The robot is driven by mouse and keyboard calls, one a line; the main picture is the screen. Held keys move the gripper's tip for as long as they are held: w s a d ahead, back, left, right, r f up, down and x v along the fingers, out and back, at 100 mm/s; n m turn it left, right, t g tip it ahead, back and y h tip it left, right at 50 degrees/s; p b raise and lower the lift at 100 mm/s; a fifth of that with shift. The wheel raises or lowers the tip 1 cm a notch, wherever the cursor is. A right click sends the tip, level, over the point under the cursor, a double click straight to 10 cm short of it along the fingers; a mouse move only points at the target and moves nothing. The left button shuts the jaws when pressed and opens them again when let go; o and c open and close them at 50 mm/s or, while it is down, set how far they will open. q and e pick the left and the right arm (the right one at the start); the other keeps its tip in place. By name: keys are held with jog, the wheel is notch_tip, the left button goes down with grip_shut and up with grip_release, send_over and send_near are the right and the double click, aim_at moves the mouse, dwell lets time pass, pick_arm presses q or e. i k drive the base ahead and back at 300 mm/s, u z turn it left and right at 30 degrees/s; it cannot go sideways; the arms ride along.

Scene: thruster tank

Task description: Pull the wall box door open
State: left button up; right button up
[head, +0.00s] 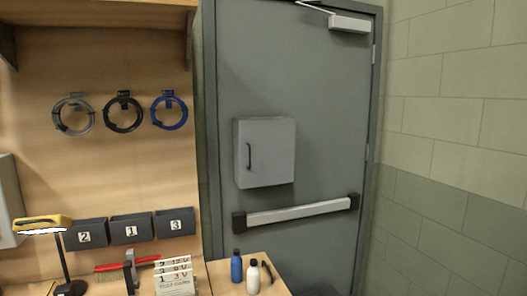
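The wall box (270,152) is a grey box that shows in front of the large grey-green room door, near the middle of the head view. Its front door looks shut, with no gap that I can see. A dark vertical bar handle (249,156) is on the left side of its front. Neither of my grippers shows in the head view, and nothing touches the box or its handle.
A push bar (298,211) crosses the room door (330,95) below the box. A blue bottle (236,267) and a white bottle (253,278) stand on the bench (219,268) below. A yellow lamp (43,224) and labelled bins (131,228) are left.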

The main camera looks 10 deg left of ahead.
aim_at(267, 147)
jog(key=u, duration=0.65)
jog(key=i, duration=1)
jog(key=u, duration=0.9)
